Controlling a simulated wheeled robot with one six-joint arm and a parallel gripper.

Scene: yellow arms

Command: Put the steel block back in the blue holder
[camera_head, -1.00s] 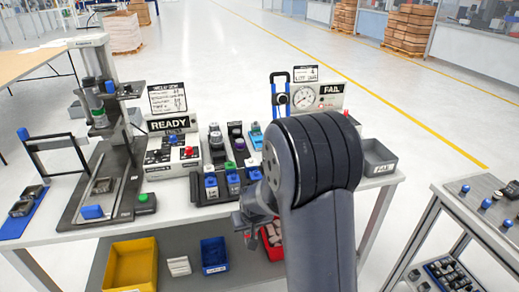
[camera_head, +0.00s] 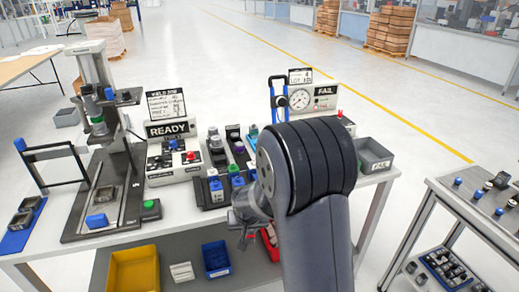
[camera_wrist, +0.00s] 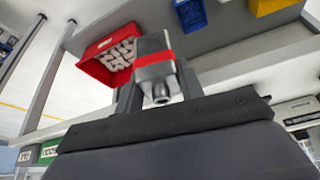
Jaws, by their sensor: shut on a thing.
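My gripper (camera_head: 247,222) is low in front of the bench's front edge, partly hidden behind my own arm in the head view. In the wrist view it is shut on a grey metal block (camera_wrist: 155,72) with a red band across it and a short round nose. The held block cannot be made out clearly in the head view. A low blue holder (camera_head: 14,243) lies at the left end of the bench, with dark grey blocks in it. It is well to the left of my gripper.
A press stand (camera_head: 100,190), a READY box (camera_head: 168,128) and a row of small parts stand on the bench (camera_head: 200,225). A FAIL bin (camera_head: 376,158) is at the right. Yellow (camera_head: 133,270), blue (camera_head: 216,258) and red bins (camera_wrist: 88,68) sit below. A cart (camera_head: 440,205) stands right.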

